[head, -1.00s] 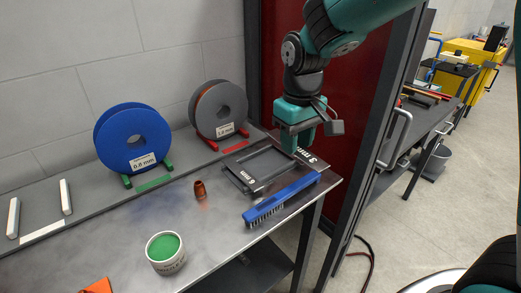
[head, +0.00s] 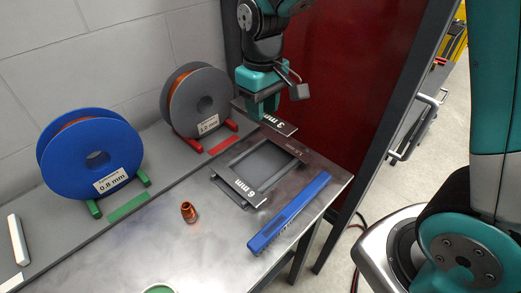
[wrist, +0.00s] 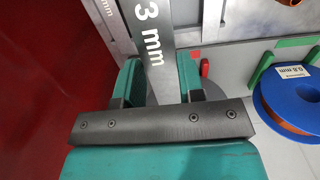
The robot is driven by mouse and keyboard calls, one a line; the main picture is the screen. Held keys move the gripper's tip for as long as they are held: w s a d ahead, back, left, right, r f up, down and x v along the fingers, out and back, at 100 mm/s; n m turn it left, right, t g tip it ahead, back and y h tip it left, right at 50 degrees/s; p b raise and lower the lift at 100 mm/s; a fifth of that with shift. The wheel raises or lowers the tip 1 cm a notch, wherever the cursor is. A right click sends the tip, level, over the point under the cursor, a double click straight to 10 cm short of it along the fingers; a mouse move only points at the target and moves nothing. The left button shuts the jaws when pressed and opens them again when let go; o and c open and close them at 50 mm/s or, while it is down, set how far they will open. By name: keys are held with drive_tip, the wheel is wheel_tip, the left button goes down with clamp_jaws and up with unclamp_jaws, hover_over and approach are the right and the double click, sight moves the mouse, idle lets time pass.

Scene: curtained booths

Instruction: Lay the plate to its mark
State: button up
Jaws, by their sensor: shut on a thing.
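A dark flat plate marked "3 mm" (head: 280,124) is between the jaws of my gripper (head: 258,108) in the head view. My gripper is shut on it, behind the far edge of a dark frame (head: 228,170). The wrist view shows the plate (wrist: 154,35) running away from between the two green fingers (wrist: 160,85). A "6 mm" label (head: 243,186) shows along the near left side of the frame. I cannot tell which spot is the plate's mark, nor whether the plate touches the bench.
A blue brush (head: 290,212) lies right of the frame at the bench edge. A copper nozzle (head: 189,212), a blue spool (head: 75,155) and a grey spool (head: 185,105) stand to the left. A red curtain (head: 330,90) and dark post bound the right.

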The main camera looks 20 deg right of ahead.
drive_tip(key=p, duration=0.1)
hover_over(262, 166)
wheel_tip(262, 166, down, 14)
drive_tip(key=shift+r, duration=0.25)
drive_tip(key=shift+f, duration=0.1)
drive_tip(key=shift+f, duration=0.1)
drive_tip(key=shift+f+b, duration=0.35)
drive_tip(key=shift+f, duration=0.05)
drive_tip(key=o, duration=1)
drive_tip(key=shift+r, duration=0.1)
